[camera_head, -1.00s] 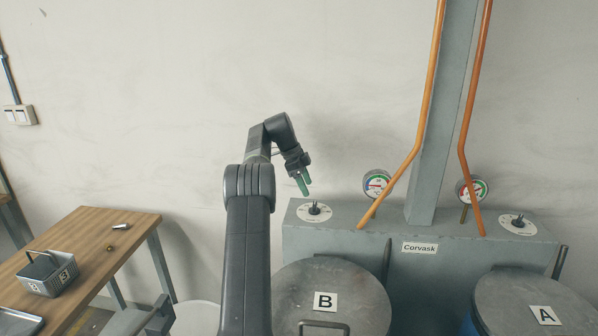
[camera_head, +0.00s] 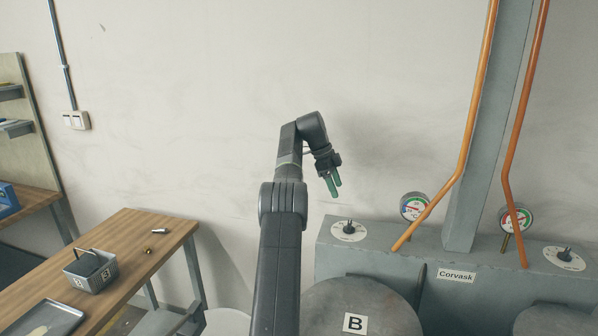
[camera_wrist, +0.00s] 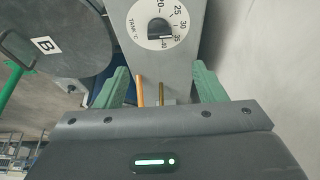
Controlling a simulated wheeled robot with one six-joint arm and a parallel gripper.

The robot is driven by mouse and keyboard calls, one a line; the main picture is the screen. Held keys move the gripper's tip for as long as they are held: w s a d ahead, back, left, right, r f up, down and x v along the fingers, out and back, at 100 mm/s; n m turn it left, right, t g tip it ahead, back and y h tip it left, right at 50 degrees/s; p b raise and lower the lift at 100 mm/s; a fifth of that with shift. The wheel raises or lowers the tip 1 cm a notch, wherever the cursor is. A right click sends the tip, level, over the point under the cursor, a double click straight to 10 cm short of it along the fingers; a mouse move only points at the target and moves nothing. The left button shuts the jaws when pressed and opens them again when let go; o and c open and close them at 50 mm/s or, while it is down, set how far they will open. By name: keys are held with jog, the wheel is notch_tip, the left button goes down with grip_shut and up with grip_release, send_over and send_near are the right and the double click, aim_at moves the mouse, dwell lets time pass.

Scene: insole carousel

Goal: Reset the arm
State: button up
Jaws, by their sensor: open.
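My gripper (camera_head: 334,184) is in the air in front of the wall, above the left end of the grey Corvask cabinet. Its two green fingers point down and look empty. In the wrist view my gripper (camera_wrist: 160,85) shows its fingers spread apart with nothing held between them. Beyond them is a tank temperature dial (camera_wrist: 158,22) with a black knob. The arm is bent at the elbow and reaches up from the bottom of the head view.
The Corvask cabinet (camera_head: 400,262) carries dials, gauges and orange pipes (camera_head: 468,130). Lidded drum B (camera_head: 350,300) stands in front of it. On the left, a wooden table (camera_head: 140,225) holds a grey basket (camera_head: 92,270), a tray (camera_head: 42,318) and small metal parts. Wall space around my gripper is clear.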

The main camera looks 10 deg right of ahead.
aim_at(350, 223)
jog(key=x, duration=1.4)
jog(key=shift+b, duration=0.4)
jog(key=shift+r, duration=0.1)
